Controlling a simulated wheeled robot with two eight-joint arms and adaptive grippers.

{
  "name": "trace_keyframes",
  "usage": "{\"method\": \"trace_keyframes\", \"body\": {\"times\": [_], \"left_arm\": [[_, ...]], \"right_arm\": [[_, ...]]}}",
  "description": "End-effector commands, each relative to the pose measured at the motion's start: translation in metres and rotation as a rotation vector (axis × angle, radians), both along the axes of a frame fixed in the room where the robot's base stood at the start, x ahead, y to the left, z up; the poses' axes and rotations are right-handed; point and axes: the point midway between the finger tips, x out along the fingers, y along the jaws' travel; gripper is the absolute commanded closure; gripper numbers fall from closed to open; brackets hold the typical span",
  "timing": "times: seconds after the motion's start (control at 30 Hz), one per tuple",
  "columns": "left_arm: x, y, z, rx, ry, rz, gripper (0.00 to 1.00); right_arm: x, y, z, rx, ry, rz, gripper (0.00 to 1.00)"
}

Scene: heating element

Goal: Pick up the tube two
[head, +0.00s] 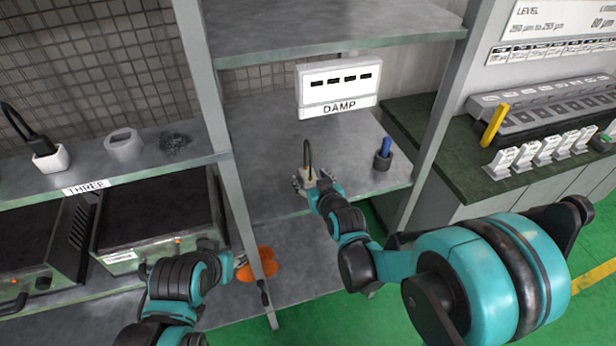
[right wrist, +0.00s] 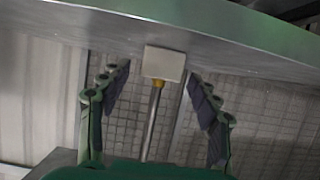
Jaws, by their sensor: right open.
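I see no label reading "tube two", so I cannot tell which thing it names. A small pale block (head: 307,181) with a dark upright stem (head: 307,153) stands on the middle shelf (head: 265,190) near its front edge. My right gripper (head: 312,187) is at this block with its fingers spread. In the right wrist view the pale block (right wrist: 163,62), a yellow collar and a metal rod (right wrist: 152,120) show between the open fingers of my right gripper (right wrist: 158,74), with gaps on both sides. My left arm is low at the left; its fingertips are not clear.
A post (head: 232,165) stands between; orange-handled tool (head: 258,264) lies below.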

Motion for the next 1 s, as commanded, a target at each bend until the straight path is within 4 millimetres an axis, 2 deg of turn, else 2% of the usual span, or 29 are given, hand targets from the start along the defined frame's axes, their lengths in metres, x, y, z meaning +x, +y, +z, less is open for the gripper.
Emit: {"method": "trace_keyframes", "body": {"times": [0.03, 0.17, 0.4, 0.63, 1.0], "left_arm": [[0.0, 0.0, -0.007, 0.0, 0.0, 0.0, 0.6], [0.0, 0.0, -0.011, 0.0, 0.0, 0.0, 0.6], [0.0, 0.0, -0.01, 0.0, 0.0, 0.0, 0.6], [0.0, 0.0, -0.01, 0.0, 0.0, 0.0, 0.6], [0.0, 0.0, -0.008, 0.0, 0.0, 0.0, 0.6]], "right_arm": [[0.008, 0.002, -0.006, 0.0, 0.0, 0.0, 0.38], [0.024, 0.007, -0.012, 0.0, 0.0, 0.0, 0.38], [0.026, 0.008, -0.011, 0.0, 0.001, 0.0, 0.38], [0.026, 0.008, -0.011, 0.0, 0.001, 0.0, 0.97], [0.026, 0.008, -0.007, 0.0, 0.001, 0.0, 0.97]]}}
